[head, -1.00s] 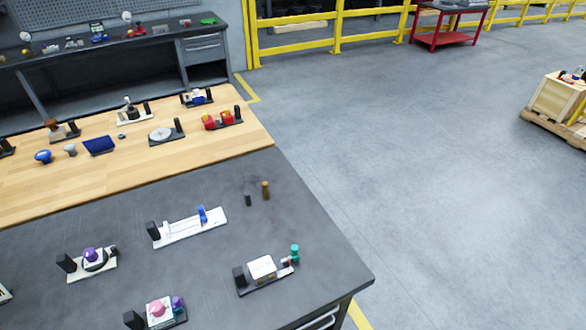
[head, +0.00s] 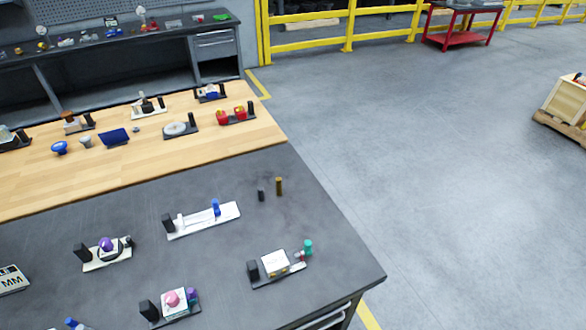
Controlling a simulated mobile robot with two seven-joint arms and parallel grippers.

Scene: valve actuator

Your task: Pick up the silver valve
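A small silver-grey knob-like piece (head: 86,142) stands on the wooden table top (head: 215,155), between a blue knob (head: 60,148) and a dark blue block (head: 115,138). A flat round silver disc (head: 175,128) sits on a dark base with a black post, further right on the same wood. I cannot tell for sure which of these is the silver valve. Neither of my grippers is in view.
The nearer dark table (head: 330,240) holds fixtures with a purple knob (head: 105,244), a pink knob (head: 172,298), a blue lever (head: 215,208) and a green piece (head: 308,247). Open grey floor (head: 430,160) lies to the right. A yellow railing (head: 348,28) stands behind.

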